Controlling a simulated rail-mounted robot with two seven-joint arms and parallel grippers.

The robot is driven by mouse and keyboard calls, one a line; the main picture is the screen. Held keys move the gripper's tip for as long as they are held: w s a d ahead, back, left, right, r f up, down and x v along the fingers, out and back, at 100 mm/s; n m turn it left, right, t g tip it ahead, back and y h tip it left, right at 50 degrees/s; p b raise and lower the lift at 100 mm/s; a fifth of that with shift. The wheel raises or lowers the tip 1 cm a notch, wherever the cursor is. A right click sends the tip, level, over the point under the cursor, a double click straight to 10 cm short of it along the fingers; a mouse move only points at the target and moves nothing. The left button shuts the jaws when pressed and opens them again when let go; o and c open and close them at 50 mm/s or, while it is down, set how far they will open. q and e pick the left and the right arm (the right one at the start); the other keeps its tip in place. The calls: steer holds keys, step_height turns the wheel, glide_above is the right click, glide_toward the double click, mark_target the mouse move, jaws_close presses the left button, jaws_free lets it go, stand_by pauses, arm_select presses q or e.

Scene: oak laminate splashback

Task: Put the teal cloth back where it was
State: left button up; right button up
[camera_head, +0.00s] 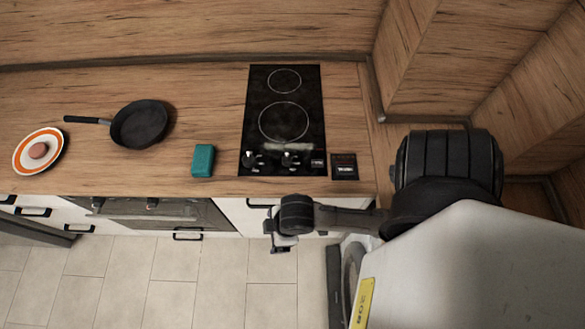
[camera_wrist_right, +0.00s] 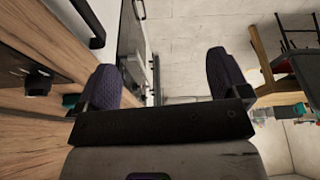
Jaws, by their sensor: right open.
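The teal cloth (camera_head: 203,160) looks like a small folded block lying on the wooden counter, left of the hob and near the front edge. My right gripper (camera_head: 278,238) is in front of the counter, to the right of the cloth and apart from it. In the right wrist view its two fingers (camera_wrist_right: 163,82) are spread with nothing between them. A small teal patch (camera_wrist_right: 70,100) shows beside the left finger there, partly hidden; it may be the cloth. My left gripper is not in view.
A black hob (camera_head: 284,105) with knobs is set in the counter (camera_head: 205,100). A black pan (camera_head: 140,125) and an orange-rimmed plate (camera_head: 21,158) holding a round brownish item (camera_head: 38,151) stand to the left. A dark square (camera_head: 344,167) lies right of the hob.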

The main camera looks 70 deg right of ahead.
steer(key=s+d+m, duration=0.1)
steer(key=s, duration=0.1)
steer(key=s+d+r+m+h, duration=0.1)
steer(key=shift+s+d+m, duration=0.3)
steer(key=shift+s+m, duration=0.1)
